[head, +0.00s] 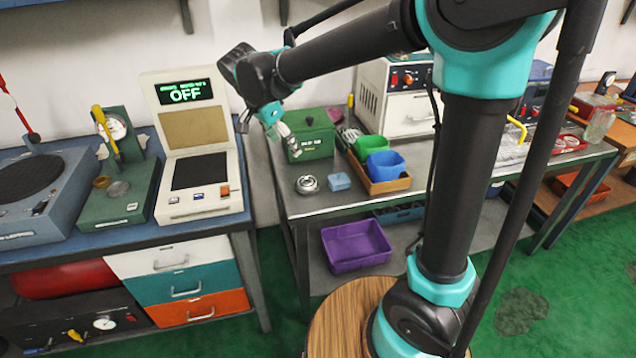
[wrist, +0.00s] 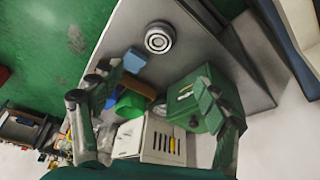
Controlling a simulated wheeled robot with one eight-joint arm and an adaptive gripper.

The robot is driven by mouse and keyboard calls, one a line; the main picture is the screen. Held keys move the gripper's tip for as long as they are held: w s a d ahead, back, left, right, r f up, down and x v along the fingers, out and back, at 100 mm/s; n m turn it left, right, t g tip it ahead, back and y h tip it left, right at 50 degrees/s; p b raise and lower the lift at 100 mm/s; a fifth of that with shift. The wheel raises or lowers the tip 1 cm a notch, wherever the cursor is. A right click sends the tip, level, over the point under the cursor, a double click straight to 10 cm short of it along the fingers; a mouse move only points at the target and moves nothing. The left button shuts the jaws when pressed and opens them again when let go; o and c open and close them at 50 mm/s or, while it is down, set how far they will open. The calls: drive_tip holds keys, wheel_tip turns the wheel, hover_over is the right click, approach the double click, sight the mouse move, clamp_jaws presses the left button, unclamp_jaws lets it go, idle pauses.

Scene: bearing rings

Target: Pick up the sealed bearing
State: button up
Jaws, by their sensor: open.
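The sealed bearing (head: 307,185) is a round silver-grey ring with a dark band, lying flat near the front left corner of the middle grey workbench (head: 330,208). In the wrist view the bearing (wrist: 159,38) is near the top centre, beyond the fingertips and clear of them. My gripper (head: 280,128) is above the back left of that bench, higher than the bearing and apart from it. In the wrist view my gripper (wrist: 157,84) shows two widely spread fingers with nothing held between them.
A small blue block (head: 339,181) lies just right of the bearing. A green box (head: 310,136) stands behind it, with a wooden tray (head: 388,185) holding green and blue bins to the right. A purple bin (head: 356,246) is below. The left bench holds an "OFF" display device (head: 195,150).

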approach(308, 182)
drive_tip(key=shift+w+f, duration=0.2)
drive_tip(key=shift+f, duration=0.35)
drive_tip(key=shift+w+f, duration=0.25)
drive_tip(key=shift+f, duration=0.3)
drive_tip(key=shift+d+x, duration=0.2)
drive_tip(key=shift+x, duration=2.55)
drive_tip(key=shift+s, duration=0.15)
drive_tip(key=c, duration=1.2)
drive_tip(key=shift+r, duration=0.1)
wheel_tip(308, 182, up, 20)
